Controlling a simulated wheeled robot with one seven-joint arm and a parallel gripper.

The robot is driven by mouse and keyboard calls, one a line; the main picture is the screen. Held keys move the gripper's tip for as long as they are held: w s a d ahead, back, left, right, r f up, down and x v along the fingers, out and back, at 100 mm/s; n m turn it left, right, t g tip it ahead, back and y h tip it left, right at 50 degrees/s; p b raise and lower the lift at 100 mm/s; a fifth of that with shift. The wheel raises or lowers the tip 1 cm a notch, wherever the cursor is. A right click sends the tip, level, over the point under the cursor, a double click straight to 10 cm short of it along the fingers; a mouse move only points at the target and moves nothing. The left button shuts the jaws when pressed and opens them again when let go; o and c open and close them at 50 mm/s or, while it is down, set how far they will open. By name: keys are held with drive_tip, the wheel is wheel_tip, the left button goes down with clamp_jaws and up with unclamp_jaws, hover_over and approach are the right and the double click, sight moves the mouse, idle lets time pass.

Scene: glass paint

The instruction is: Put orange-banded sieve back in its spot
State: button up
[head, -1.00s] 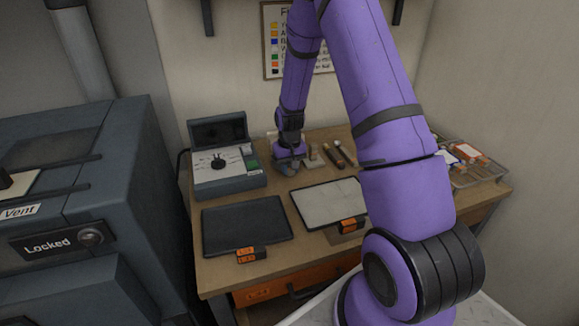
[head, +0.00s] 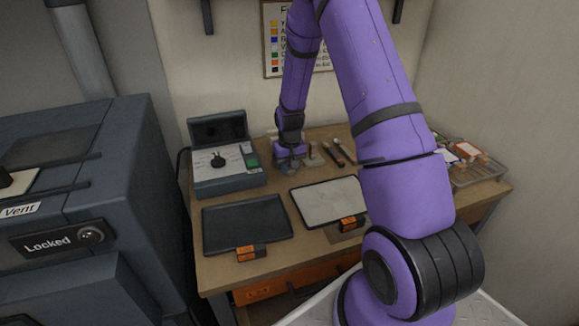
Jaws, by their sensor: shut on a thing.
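My gripper (head: 290,162) is low over the back of the wooden table, just right of the grey control box. It is shut on a small round greyish thing (head: 288,170), which I take to be the sieve. It is small and partly covered by my gripper, so I cannot make out an orange band. I cannot tell whether it touches the table. No spot marked for the sieve can be made out.
The grey control box (head: 228,183) with a raised lid stands left of my gripper. A dark tray (head: 245,222) and a pale-topped tray (head: 330,200) lie in front. Brush-like tools (head: 338,155) lie to the right. A clear bin (head: 470,165) is at the far right.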

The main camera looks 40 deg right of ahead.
drive_tip(key=shift+f, duration=0.1)
drive_tip(key=o, duration=1)
wheel_tip(320, 180, up, 11)
drive_tip(key=s+a+r+t, duration=0.1)
drive_tip(key=s+a+r, duration=0.25)
drive_tip(key=r, duration=0.35)
drive_tip(key=s+a+r+n+t, duration=0.1)
drive_tip(key=s+a+r, duration=0.1)
drive_tip(key=s+r, duration=0.3)
drive_tip(key=s+a+r+t, duration=0.1)
drive_tip(key=s+a+r, duration=0.15)
drive_tip(key=r, duration=0.55)
drive_tip(key=s+a+r+n+t, duration=0.1)
drive_tip(key=s+a+r, duration=0.2)
drive_tip(key=s, duration=0.6)
drive_tip(key=s+a+r+n+t, duration=0.1)
drive_tip(key=s+a+r, duration=0.2)
drive_tip(key=s, duration=0.7)
drive_tip(key=shift+v, duration=0.9)
